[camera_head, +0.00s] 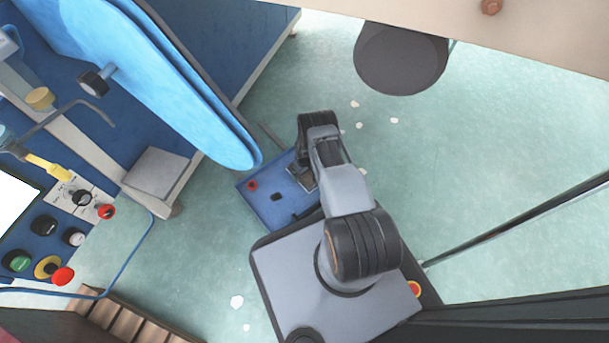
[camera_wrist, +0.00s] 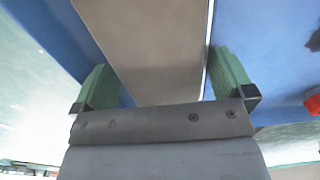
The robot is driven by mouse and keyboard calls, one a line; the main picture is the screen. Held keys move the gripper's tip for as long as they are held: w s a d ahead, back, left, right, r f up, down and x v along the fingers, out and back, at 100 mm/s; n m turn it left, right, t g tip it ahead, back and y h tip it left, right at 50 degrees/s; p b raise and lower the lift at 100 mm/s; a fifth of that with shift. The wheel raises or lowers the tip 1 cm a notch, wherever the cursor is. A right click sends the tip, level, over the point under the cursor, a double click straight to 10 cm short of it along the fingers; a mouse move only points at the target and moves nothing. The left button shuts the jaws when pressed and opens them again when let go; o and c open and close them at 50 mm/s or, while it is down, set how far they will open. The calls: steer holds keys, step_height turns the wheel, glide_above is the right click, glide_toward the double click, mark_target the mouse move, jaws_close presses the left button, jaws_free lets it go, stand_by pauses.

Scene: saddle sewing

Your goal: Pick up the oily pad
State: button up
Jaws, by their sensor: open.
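My gripper (camera_wrist: 160,70) is open, with its two green fingers apart in the wrist view. A flat grey-brown piece (camera_wrist: 150,45) shows between and beyond the fingers, over a blue surface. It may be the oily pad, but I cannot tell for sure, nor whether the fingers touch it. In the head view my gripper (camera_head: 303,172) is over the far part of a blue tray-like panel (camera_head: 262,207) and hides part of it.
A red round part (camera_head: 252,185) and a small dark piece (camera_head: 276,197) are on the blue panel. A long light-blue board (camera_head: 190,95) overhangs close by on the left. A dark round stool-like top (camera_head: 400,58) stands at the back. Green floor (camera_head: 480,150) is open to the right.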

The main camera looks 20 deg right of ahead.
steer(key=shift+r, duration=0.1)
steer(key=shift+c, duration=0.4)
steer(key=c, duration=0.7)
steer(key=shift+c, duration=0.2)
steer(key=shift+r, duration=0.1)
